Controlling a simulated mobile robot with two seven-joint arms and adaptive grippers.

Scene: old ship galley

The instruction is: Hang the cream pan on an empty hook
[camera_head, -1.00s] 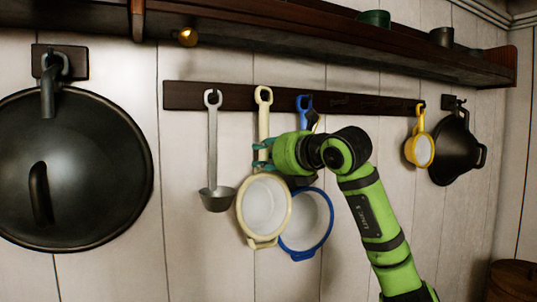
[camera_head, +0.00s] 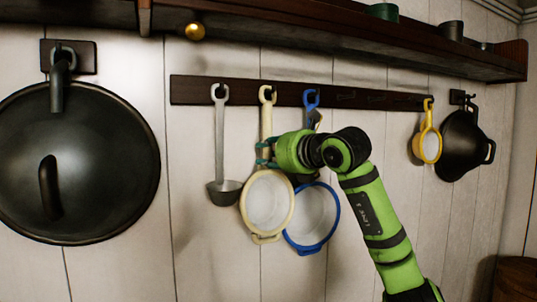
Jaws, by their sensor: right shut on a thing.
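The cream pan (camera_head: 268,204) hangs upright against the wall, its handle loop at a hook on the dark wooden hook rail (camera_head: 190,90). Whether the loop bears on the hook is too small to tell. My right gripper (camera_head: 266,153) is shut on the cream pan's handle, below the loop. The blue pan (camera_head: 312,217) hangs just right of the cream pan, partly hidden by it and by my right arm. Empty hooks (camera_head: 360,98) seem to show on the rail between the blue pan and the yellow pan (camera_head: 428,145). My left gripper is not in view.
A grey ladle (camera_head: 221,150) hangs close left of the cream pan. A large black lid or pan (camera_head: 75,165) hangs at far left, and a black pan (camera_head: 464,145) at far right. A dark shelf (camera_head: 330,37) juts out above the rail.

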